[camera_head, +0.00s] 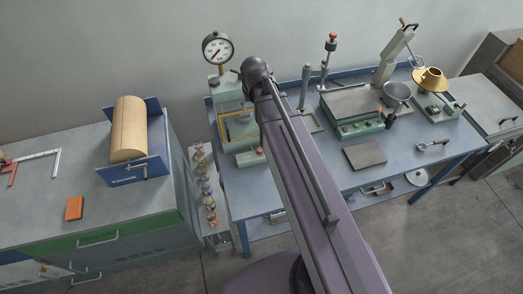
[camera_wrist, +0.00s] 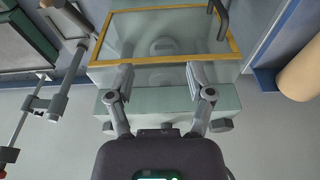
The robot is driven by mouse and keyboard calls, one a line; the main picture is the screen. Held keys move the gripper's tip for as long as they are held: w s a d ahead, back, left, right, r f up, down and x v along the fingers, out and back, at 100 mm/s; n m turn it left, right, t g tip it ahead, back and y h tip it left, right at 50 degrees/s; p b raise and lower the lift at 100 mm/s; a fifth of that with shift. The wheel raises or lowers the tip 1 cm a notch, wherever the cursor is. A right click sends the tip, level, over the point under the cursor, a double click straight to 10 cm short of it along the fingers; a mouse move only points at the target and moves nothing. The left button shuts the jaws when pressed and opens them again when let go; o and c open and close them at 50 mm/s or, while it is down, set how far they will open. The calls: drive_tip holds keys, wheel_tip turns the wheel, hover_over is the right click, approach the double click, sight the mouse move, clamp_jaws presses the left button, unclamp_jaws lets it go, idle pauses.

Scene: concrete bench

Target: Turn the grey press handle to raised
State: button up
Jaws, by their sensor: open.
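I cannot tell for certain which part is the grey press handle. A pale grey tilted lever arm (camera_head: 395,50) with a dark grip stands at the bench's back right. A dark grey bar handle (camera_wrist: 221,20) shows at the top of the wrist view, by the corner of a yellow-framed glass box (camera_wrist: 165,45). My gripper (camera_wrist: 162,73) is open and empty over the near edge of that box, apart from the bar handle. In the head view my arm covers my gripper and part of the box (camera_head: 238,128).
A gauge (camera_head: 217,48) stands behind the box. An upright grey post (camera_head: 306,85) and a red-knobbed rod (camera_head: 328,60) stand to its right. A beige roll (camera_head: 129,128) sits on the left cabinet. The blue bench (camera_head: 350,185) is clear along part of its front.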

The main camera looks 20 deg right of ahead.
drive_tip(key=s+f+g+b, duration=0.2)
drive_tip(key=s+f+b, duration=0.7)
drive_tip(key=s+f, duration=0.1)
drive_tip(key=shift+s+f+b, duration=0.25)
drive_tip(key=shift+f+b, duration=0.05)
drive_tip(key=shift+c, duration=0.2)
